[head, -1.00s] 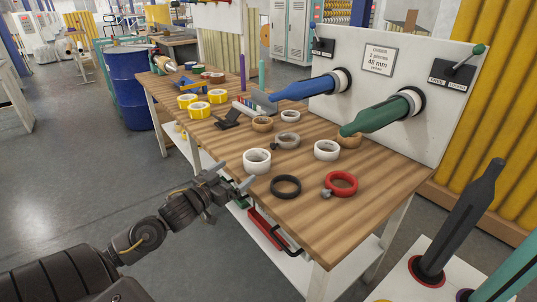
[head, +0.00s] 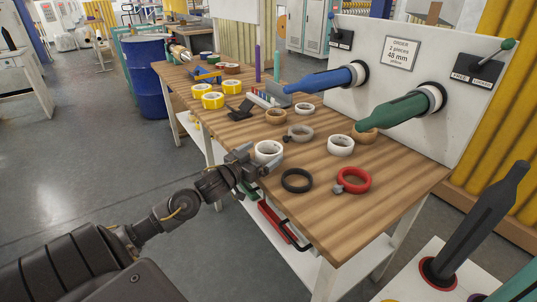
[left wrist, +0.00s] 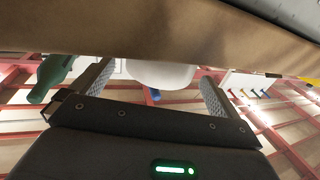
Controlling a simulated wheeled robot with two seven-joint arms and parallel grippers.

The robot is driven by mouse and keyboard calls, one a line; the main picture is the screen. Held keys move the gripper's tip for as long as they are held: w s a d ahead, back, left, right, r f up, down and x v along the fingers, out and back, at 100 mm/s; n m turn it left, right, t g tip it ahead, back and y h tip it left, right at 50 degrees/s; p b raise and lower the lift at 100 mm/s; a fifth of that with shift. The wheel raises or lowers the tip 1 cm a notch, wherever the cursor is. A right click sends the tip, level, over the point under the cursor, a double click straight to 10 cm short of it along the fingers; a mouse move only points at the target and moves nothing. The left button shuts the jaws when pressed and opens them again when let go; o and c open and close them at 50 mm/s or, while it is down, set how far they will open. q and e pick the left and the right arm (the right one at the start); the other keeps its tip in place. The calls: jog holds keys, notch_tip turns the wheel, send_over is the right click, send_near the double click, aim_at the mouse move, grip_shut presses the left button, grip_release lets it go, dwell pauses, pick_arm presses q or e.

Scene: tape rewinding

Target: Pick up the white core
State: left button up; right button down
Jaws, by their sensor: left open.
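A white core (head: 269,148), a short thick ring, lies near the front edge of the wooden table (head: 325,222). My left gripper (head: 258,164) is open at that edge, right beside this core. In the left wrist view the rounded white core (left wrist: 158,74) shows between the two fingers (left wrist: 155,88); contact cannot be told. A second white ring (head: 340,146) lies to the right and a smaller whitish one (head: 304,109) farther back. My right gripper is not in view.
A black ring (head: 297,181) and a red ring (head: 354,181) lie to the right of the core. A grey ring (head: 301,134) is behind it. Yellow tape rolls (head: 213,100) stand farther left. Blue (head: 322,79) and green (head: 395,111) spindles jut over the table.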

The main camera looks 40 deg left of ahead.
aim_at(276, 144)
pick_arm(q)
jog(key=shift+w, duration=2.3)
jog(key=c, duration=0.9)
jog(key=shift+c, duration=0.2)
